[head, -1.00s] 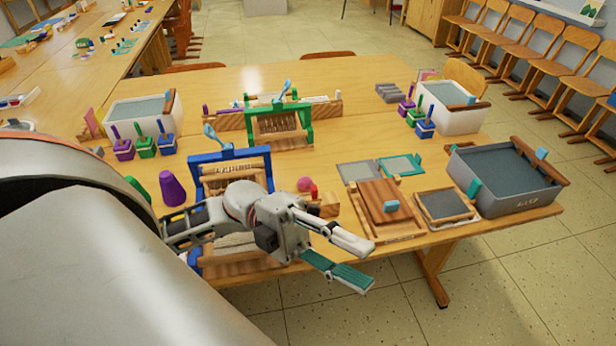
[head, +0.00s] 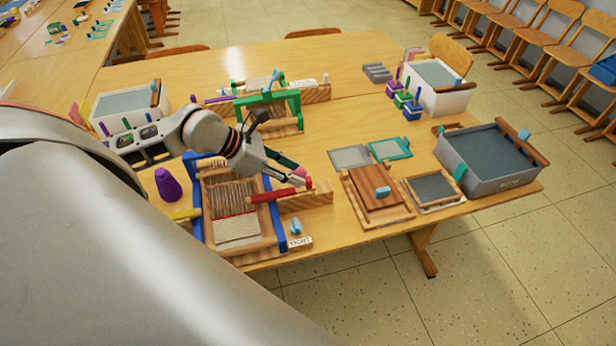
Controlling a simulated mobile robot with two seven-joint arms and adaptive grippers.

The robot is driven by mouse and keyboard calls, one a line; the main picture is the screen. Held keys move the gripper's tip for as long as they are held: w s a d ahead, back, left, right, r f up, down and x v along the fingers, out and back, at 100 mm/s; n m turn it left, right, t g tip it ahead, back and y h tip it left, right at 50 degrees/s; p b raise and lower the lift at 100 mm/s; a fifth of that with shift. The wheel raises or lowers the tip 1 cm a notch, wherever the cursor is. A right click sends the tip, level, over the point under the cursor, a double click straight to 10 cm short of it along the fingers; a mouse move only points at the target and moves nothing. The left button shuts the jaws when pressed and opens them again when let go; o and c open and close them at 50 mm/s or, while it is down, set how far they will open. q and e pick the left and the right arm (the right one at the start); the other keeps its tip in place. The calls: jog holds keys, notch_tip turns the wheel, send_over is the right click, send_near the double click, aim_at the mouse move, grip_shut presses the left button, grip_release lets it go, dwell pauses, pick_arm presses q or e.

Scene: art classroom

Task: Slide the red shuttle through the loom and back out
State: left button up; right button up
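The red shuttle (head: 272,195) lies at the right side of the blue loom (head: 277,225), its right end by a wooden block (head: 305,201). The loom has brown warp threads and a pale woven part with a red line near its front. My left gripper (head: 301,177) is just above and behind the shuttle, beside a pink ball (head: 300,171). Its fingers look apart, with nothing visible held between them; I cannot tell whether they touch the shuttle. My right gripper is not in view.
A purple cone (head: 168,186) and a yellow piece (head: 184,214) are left of the loom. A green-framed loom (head: 297,104) stands behind. Wooden boards (head: 375,195) and a grey tub (head: 484,178) are at right. A small RIGHT label (head: 300,242) lies at the front edge.

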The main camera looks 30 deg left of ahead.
aim_at(307, 179)
pick_arm(q)
jog(key=shift+x, duration=3.15)
grip_shut()
